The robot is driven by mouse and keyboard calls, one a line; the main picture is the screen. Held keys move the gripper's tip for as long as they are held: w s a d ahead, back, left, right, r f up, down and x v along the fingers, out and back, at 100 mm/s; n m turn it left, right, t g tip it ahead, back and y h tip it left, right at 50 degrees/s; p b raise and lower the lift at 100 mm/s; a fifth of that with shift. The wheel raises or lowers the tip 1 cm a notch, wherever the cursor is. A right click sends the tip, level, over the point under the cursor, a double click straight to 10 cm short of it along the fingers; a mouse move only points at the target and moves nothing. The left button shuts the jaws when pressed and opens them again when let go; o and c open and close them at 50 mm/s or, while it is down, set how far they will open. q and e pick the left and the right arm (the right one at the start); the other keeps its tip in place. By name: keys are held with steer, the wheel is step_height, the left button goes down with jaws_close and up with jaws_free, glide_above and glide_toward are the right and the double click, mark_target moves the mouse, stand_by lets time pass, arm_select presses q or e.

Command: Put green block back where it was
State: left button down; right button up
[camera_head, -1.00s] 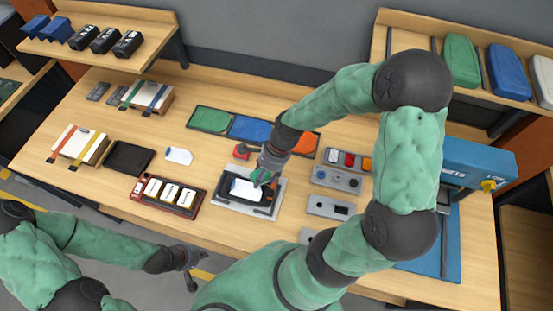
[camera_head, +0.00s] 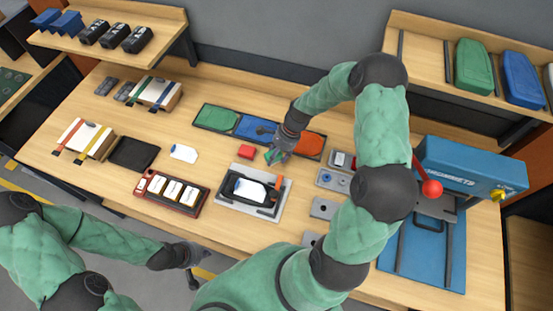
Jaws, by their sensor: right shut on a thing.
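The green block (camera_head: 271,158) is small and mostly covered by my fingers. My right gripper (camera_head: 275,152) is shut on it above the table, between the blue section of the tray and the fixture. I cannot tell whether the block touches the table. The dark tray at the back has green (camera_head: 215,117), blue (camera_head: 248,126) and orange (camera_head: 311,146) sections. My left gripper (camera_head: 197,266) is empty, with its fingers apart, off the table's front edge.
The grey fixture (camera_head: 228,202) holds a black frame with a white bottle-shaped piece (camera_head: 249,190). A red rack of white cards (camera_head: 170,189) stands left of it.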

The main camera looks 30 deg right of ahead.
mark_target(276, 159)
steer(key=shift+w+d+f, duration=0.2)
steer(key=shift+f, duration=0.15)
steer(key=shift+w+f, duration=0.1)
steer(key=shift+f, duration=1.45)
steer(key=o, duration=1.1)
steer(key=shift+f, duration=0.15)
steer(key=shift+o, duration=0.2)
steer(key=shift+r, duration=0.3)
steer(key=v, duration=1.1)
steer(key=shift+d+r, duration=0.2)
steer(key=shift+r, duration=0.15)
